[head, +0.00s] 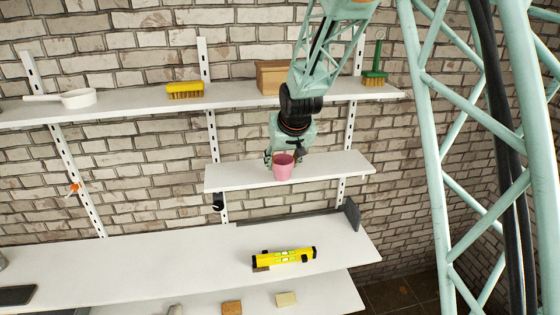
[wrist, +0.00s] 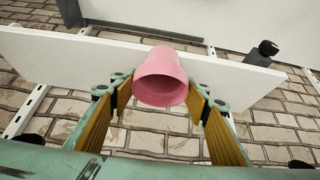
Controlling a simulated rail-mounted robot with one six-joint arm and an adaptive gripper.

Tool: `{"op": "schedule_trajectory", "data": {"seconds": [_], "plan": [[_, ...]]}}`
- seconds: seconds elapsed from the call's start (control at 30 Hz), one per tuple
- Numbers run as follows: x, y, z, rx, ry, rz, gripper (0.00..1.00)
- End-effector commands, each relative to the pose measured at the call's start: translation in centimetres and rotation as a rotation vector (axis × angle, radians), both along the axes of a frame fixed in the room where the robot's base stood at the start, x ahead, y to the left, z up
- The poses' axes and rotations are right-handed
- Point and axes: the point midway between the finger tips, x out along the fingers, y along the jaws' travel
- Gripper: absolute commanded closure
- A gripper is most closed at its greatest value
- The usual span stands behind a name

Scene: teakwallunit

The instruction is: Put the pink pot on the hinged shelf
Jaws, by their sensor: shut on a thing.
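The pink pot (head: 283,170) is in my gripper (head: 284,157), which reaches down from above in the head view. In the wrist view the pot (wrist: 162,76) sits between the two yellow-padded fingers (wrist: 160,97), its open mouth facing the camera. The small white shelf (head: 330,170), which I take as the hinged shelf, lies behind and below the pot in the head view. It shows as a white board (wrist: 60,58) beyond the pot in the wrist view. Whether the pot's base touches it, I cannot tell.
The upper shelf holds a white pan (head: 78,98), a yellow brush (head: 185,90), a wooden box (head: 271,77) and a green brush (head: 375,65). A yellow level (head: 285,257) lies on the wide lower shelf (head: 150,265). The small shelf's top looks clear on both sides of the pot.

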Motion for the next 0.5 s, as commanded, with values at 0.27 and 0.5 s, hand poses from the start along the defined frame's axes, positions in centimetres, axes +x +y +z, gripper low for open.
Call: {"op": "schedule_trajectory", "data": {"seconds": [0.27, 0.5], "plan": [[1.4, 0.4, 0.0, 0.000, 0.001, 0.000, 0.69], [3.4, 1.0, 0.1, 0.000, -0.001, 0.000, 0.69]]}}
